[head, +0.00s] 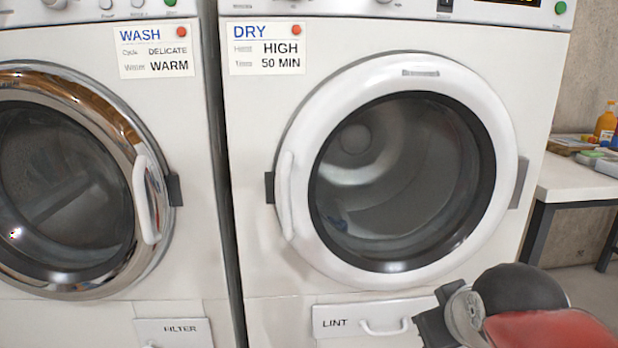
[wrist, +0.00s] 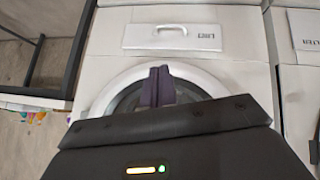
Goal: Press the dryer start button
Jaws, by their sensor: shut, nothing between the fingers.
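The dryer (head: 265,160) is the white machine at the right in the head view, with a "DRY" card (head: 266,48) on its front. A green round button (head: 560,7) sits at the top right of its control panel, with small lettering below it that I cannot read. The dryer's round door (head: 405,175) is shut. In the wrist view, which shows the dryer upside down, my gripper (wrist: 159,72) is shut and empty, in front of the door (wrist: 98,100). The button is not in the wrist view. The head view shows only part of my arm at lower right.
The washer (head: 205,120) stands close at the left, its door shut. The lint drawer (head: 345,323) is below the dryer door; its handle sticks out. A white table (head: 575,180) with bottles and boxes stands at the right. Some floor shows beneath it.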

